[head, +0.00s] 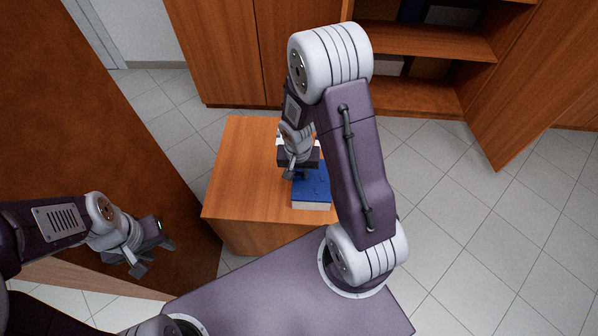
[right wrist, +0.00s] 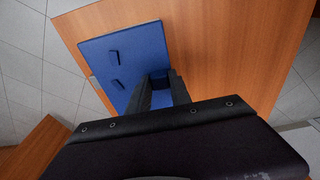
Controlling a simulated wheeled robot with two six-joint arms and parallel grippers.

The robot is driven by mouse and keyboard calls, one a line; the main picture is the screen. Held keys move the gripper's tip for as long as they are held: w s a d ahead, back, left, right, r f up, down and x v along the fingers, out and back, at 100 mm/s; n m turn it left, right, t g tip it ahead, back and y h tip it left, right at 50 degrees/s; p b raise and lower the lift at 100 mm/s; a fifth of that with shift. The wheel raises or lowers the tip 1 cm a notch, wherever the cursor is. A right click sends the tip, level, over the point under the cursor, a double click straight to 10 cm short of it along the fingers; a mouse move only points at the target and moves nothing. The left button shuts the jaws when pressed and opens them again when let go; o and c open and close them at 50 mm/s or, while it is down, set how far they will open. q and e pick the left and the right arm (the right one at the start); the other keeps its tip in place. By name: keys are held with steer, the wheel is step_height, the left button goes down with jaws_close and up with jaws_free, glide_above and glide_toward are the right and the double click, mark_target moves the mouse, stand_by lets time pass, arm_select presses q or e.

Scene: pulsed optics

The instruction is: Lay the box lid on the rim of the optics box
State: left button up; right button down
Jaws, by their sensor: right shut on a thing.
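The blue box lid (head: 313,190) is a flat rectangular panel, seen below my right gripper in the head view. In the right wrist view the lid (right wrist: 130,62) shows two small raised dark-blue pieces on its face. My right gripper (head: 301,173) is shut on a small blue block (right wrist: 159,77) at the lid's edge, its fingers pointing down. The pale side of the optics box (head: 311,206) shows under the blue panel; I cannot tell whether lid and rim touch. My left gripper (head: 150,255) is open and empty, away from the table at left.
The box stands on a wooden table (head: 245,175) with bare surface to its left. A white patch (head: 281,138) shows behind my right wrist. A brown door-like panel (head: 90,130) is at left, wooden cabinets (head: 220,50) at the back. Tiled floor (head: 450,220) at right is clear.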

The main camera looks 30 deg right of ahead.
steer(key=shift+f, duration=0.1)
steer(key=c, duration=1.1)
jaws_free()
step_height(320, 180, up, 9)
steer(key=p, duration=0.3)
steer(key=shift+s+a, duration=0.3)
steer(key=shift+s, duration=0.15)
